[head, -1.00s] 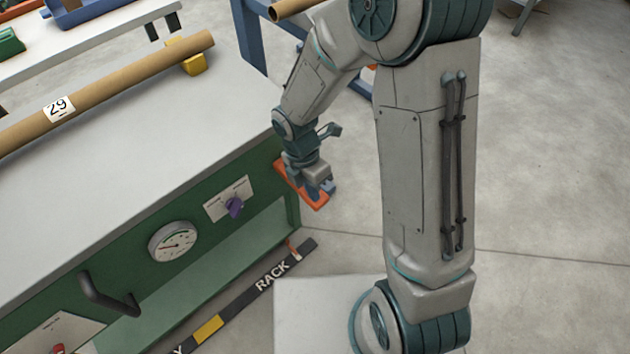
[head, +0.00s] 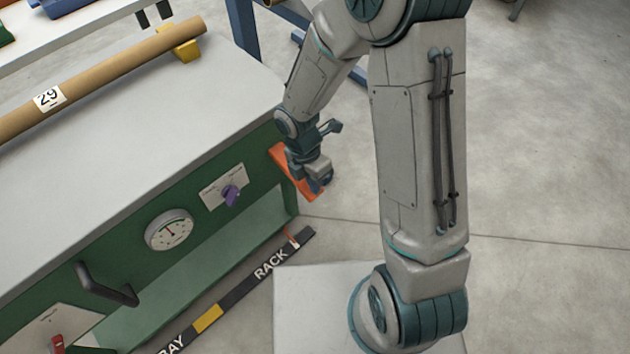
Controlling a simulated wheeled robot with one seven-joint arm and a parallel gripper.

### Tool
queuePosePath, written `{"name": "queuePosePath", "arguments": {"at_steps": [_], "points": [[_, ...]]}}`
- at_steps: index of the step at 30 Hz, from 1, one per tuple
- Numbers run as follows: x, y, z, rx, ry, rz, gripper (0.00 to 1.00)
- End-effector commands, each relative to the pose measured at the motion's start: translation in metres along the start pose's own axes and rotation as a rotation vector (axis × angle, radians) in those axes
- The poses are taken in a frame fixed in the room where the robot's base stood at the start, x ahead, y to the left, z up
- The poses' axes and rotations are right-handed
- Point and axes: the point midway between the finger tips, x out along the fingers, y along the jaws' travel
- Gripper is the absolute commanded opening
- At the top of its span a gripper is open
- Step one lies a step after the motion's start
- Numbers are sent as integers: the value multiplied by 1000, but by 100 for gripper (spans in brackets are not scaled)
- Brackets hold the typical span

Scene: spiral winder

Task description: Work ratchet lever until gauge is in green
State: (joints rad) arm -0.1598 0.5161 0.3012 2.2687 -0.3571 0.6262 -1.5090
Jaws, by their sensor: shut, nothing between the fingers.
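An orange bar (head: 284,162), which looks like the ratchet lever, slants down to the right at the right end of the green machine front. My gripper (head: 318,185) is shut at the bar's lower right end, with nothing held between its fingers. The gripper and wrist hide part of the bar, and I cannot tell whether they touch it. The round white gauge (head: 169,230) is on the green front to the left. Its needle points about straight up; its green zone is too small to make out.
A purple knob (head: 230,195) sits between gauge and bar. A dark handle (head: 104,287) and a red switch (head: 57,344) are further left. A cardboard tube (head: 110,75) lies on the grey top (head: 150,140). A floor strip marked RACK (head: 250,284) runs below.

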Motion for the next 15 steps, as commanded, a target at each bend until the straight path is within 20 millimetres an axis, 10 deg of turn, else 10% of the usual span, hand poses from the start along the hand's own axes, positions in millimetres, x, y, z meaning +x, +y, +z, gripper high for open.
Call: {"name": "queuePosePath", "arguments": {"at_steps": [15], "points": [[-28, -18, -1, -4, 3, -7, 0]]}}
